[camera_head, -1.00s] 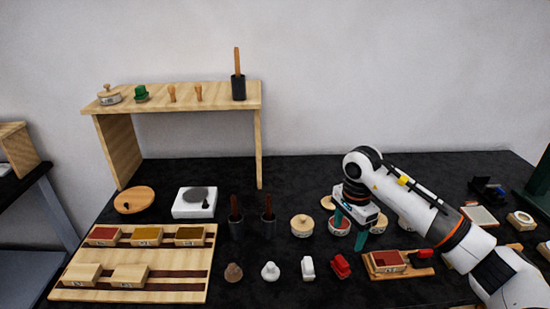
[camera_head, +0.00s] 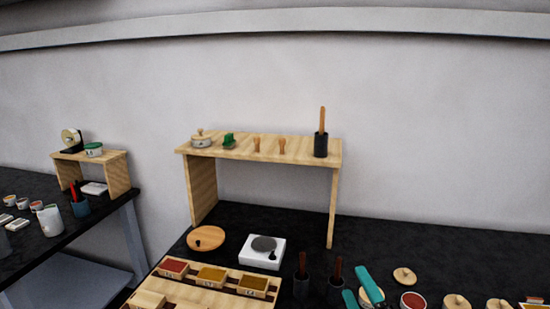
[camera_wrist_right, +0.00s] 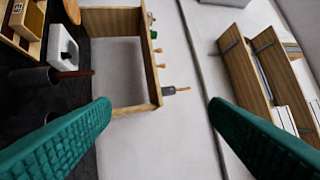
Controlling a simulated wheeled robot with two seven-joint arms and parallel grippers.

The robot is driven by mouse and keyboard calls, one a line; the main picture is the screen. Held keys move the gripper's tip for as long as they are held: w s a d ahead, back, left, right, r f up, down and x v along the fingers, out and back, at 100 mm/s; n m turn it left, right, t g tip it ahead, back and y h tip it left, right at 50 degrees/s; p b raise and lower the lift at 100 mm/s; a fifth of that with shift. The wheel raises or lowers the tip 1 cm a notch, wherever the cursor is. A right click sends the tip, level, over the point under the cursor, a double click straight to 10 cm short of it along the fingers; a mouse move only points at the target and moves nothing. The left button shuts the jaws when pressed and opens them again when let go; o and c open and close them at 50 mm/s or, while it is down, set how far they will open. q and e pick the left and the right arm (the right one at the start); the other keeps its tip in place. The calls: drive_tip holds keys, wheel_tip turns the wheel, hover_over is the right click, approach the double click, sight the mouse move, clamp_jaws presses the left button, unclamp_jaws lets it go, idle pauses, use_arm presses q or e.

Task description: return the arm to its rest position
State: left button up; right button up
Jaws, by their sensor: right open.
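My right gripper (camera_head: 358,291) shows at the bottom edge of the head view, only its teal fingers in the picture. In the right wrist view the two teal fingers (camera_wrist_right: 160,104) stand wide apart with nothing between them. The rest of my right arm is outside the head view. The gripper appears in front of a round wooden-lidded pot and beside dark cups with brown handles (camera_head: 336,278). I cannot tell its height above the table. My left gripper is in neither view.
A wooden shelf (camera_head: 188,192) stands on the black table (camera_head: 400,237) with small items on top. A white scale (camera_head: 261,251), a round wooden board (camera_head: 206,238) and a tray of coloured boxes (camera_head: 148,281) lie in front. A side table (camera_head: 28,182) is at left.

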drive_tip(key=s+d+f+m+g+h, duration=0.3)
drive_tip(key=s+f+m+g, duration=0.1)
drive_tip(key=f+m, duration=0.25)
drive_tip(key=s+d+f+m+g+h, duration=0.4)
drive_tip(key=f+m, duration=0.2)
drive_tip(key=f, duration=0.2)
drive_tip(key=s+a+f+m+g+y, duration=0.1)
drive_tip(key=s+f+m+g, duration=0.25)
drive_tip(key=s, duration=0.45)
drive_tip(key=s+a+f+m+g+y, duration=0.1)
drive_tip(key=s+f+m+g, duration=0.1)
drive_tip(key=s+f+g, duration=0.5)
drive_tip(key=s+f, duration=0.2)
drive_tip(key=f, duration=1.1)
drive_tip(key=s+f, duration=0.2)
drive_tip(key=f, duration=1.1)
drive_tip(key=s+d+f, duration=0.2)
drive_tip(key=s+f, duration=1.2)
drive_tip(key=s, duration=0.2)
drive_tip(key=shift+d+g, duration=0.35)
drive_tip(key=shift+g, duration=0.1)
